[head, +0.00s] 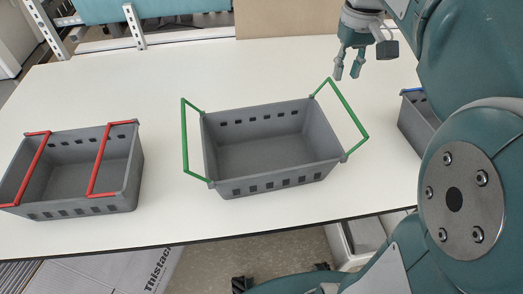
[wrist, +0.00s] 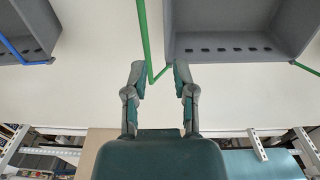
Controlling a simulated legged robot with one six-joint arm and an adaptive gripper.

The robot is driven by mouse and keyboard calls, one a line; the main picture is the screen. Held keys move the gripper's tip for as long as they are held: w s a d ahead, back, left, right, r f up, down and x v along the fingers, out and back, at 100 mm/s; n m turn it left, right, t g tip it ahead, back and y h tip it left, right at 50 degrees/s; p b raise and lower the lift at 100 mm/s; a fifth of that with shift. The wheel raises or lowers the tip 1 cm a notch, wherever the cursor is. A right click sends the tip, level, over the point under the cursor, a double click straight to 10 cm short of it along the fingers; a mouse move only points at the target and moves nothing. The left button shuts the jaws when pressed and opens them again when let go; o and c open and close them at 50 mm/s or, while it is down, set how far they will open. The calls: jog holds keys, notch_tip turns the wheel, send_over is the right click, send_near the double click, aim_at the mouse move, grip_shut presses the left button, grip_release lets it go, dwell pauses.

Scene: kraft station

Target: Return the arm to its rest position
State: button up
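My gripper (head: 347,70) hangs above the far part of the white table in the head view, near the far right corner of the grey basket with green handles (head: 265,142). Its two fingers are apart with nothing between them. In the wrist view the open fingers (wrist: 160,75) point at the table, and a corner of a green handle (wrist: 145,40) shows just beyond the fingertips. I cannot tell how far above the handle they are. My arm fills the right side of the head view.
A grey basket with red handles (head: 68,180) stands at the left of the white table (head: 130,85). A grey basket with a blue handle (head: 412,115) stands at the right, partly hidden by my arm.

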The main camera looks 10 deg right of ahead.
jog(key=s+a+f+t, duration=0.2)
jog(key=s+a+f, duration=0.2)
jog(key=s, duration=0.3)
jog(key=s+a+f+t, duration=0.3)
jog(key=s+a+f, duration=0.1)
jog(key=s+f, duration=0.2)
jog(key=shift+s+m+t, duration=0.3)
jog(key=shift+s+m, duration=0.1)
jog(key=shift+s, duration=0.45)
jog(key=shift+d+f, duration=0.1)
jog(key=shift+d, duration=0.1)
